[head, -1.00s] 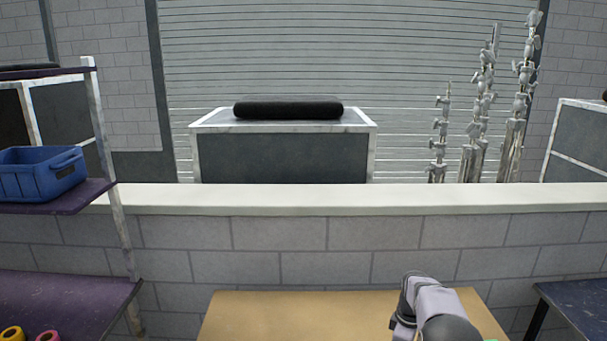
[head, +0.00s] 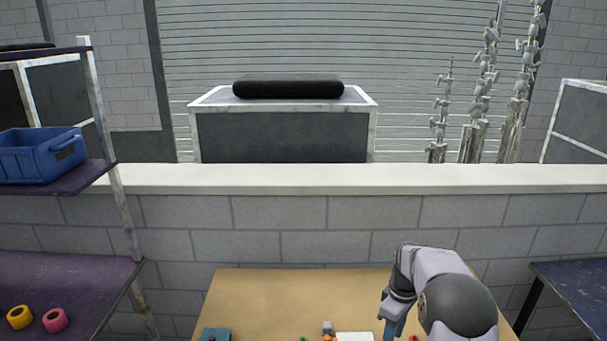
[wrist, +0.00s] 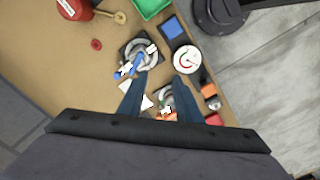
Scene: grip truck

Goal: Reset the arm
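My arm reaches over the right part of the tan worktable (head: 270,290) in the head view. My gripper (head: 393,328) points down there, with its fingertips cut off by the lower edge. In the wrist view my gripper (wrist: 158,92) shows two blue fingers spread apart, with nothing held between them. Beyond the fingertips lies a dark square plate with a round grey part (wrist: 143,54) and a blue item across it. A round white gauge (wrist: 187,58) lies just right of the fingers. Small parts lie below, between the fingers, partly hidden.
A purple shelf (head: 50,275) holds yellow and pink rolls on the left; a blue bin (head: 40,155) sits above.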

